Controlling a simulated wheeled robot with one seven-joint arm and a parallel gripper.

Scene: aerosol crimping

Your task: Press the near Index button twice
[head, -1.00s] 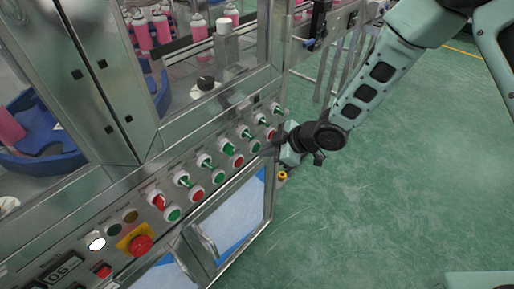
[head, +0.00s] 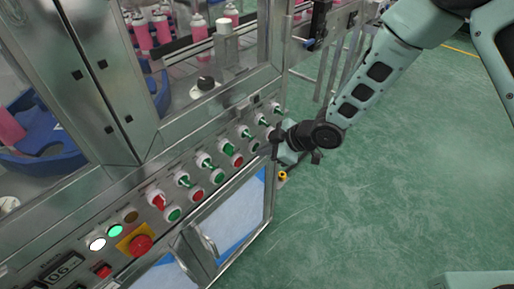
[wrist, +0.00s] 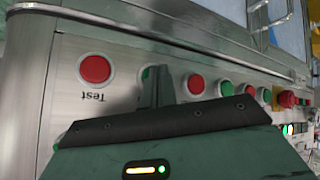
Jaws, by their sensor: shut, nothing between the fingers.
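My gripper (wrist: 160,86) is shut and empty, its fingertips pointing at the machine's button panel. In the wrist view a green button (wrist: 147,73) is partly hidden behind the fingertips; I cannot tell whether they touch it. No Index label is readable. A red button marked Test (wrist: 96,69) is to the left, and another red button (wrist: 194,84) is to the right. In the head view my gripper (head: 281,141) is at the far right end of the button rows, covering part of them.
The panel carries several green and red buttons and switches (head: 205,160), plus a red emergency stop (head: 140,245) on yellow. A green lamp (head: 115,230) is lit beside a white one (head: 97,243). A door handle (head: 207,243) sticks out below. The green floor (head: 400,190) is clear.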

